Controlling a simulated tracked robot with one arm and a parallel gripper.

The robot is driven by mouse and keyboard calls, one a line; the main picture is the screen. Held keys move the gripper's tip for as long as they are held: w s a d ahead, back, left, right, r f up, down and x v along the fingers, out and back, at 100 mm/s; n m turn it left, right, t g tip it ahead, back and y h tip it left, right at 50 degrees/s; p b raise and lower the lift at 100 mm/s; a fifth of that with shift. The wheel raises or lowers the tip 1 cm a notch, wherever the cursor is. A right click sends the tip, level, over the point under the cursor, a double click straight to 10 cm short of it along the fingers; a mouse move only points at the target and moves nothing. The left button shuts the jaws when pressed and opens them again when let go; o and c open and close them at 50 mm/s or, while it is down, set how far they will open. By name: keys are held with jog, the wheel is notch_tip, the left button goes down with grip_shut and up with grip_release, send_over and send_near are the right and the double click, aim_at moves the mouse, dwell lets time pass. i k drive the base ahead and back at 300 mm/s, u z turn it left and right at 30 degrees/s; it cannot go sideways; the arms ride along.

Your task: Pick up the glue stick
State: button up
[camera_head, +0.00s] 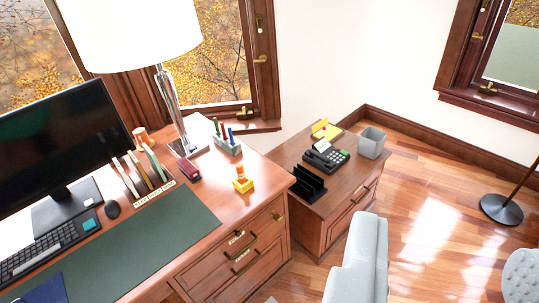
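No thing shows clearly enough to be told for certain as the glue stick. A small orange and yellow object (243,181) stands near the right edge of the wooden desk (222,203); it is too small to tell what it is. A pen holder (228,146) with several upright coloured sticks stands behind it, by the window. A dark red object (187,171), perhaps a stapler, lies to the left. My gripper does not show in this view.
The desk also holds a lamp (170,100), monitor (65,145), keyboard (50,246), file rack (154,193) and green mat (150,245). A pale chair (360,262) stands in front; open floor lies right.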

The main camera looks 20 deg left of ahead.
aim_at(240, 168)
jog(key=u, duration=0.3)
jog(key=i, duration=1.35)
jog(key=u, duration=0.9)
jog(key=i, duration=0.4)
jog(key=u, duration=0.15)
jog(key=k, duration=0.9)
jog(key=u, duration=0.15)
jog(key=i, duration=0.9)
jog(key=z, duration=0.05)
